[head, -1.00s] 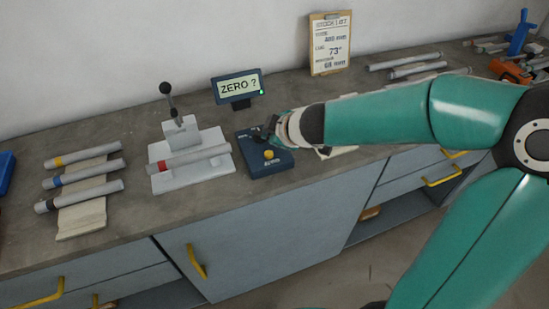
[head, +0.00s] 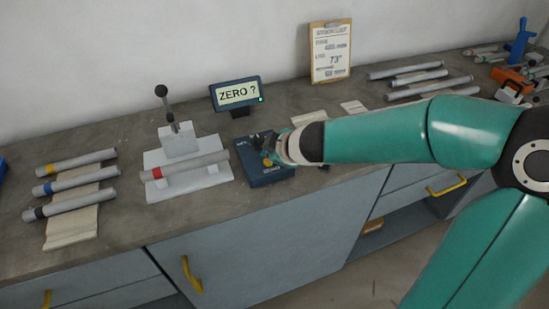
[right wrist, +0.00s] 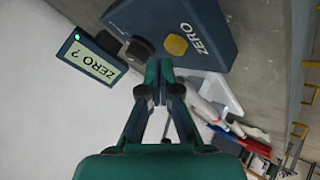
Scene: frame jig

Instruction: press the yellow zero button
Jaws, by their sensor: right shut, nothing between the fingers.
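The yellow zero button (head: 267,162) is on top of a dark blue box (head: 266,178) on the bench. My right gripper (head: 262,144) is over the box, beside the button, and partly covers it in the head view. In the right wrist view the button (right wrist: 176,45) shows whole on the box (right wrist: 205,20), next to the word ZERO. The right gripper's fingertips (right wrist: 164,88) are shut with nothing between them and appear apart from the button. A small display (head: 238,94) behind the box reads "ZERO ?" with a green light. My left gripper is out of view.
Left of the box, a pale jig (head: 182,141) with a black-knobbed lever holds a red-banded tube (head: 190,165). A clipboard (head: 330,52) leans on the wall. More tubes (head: 415,76) lie at the back right.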

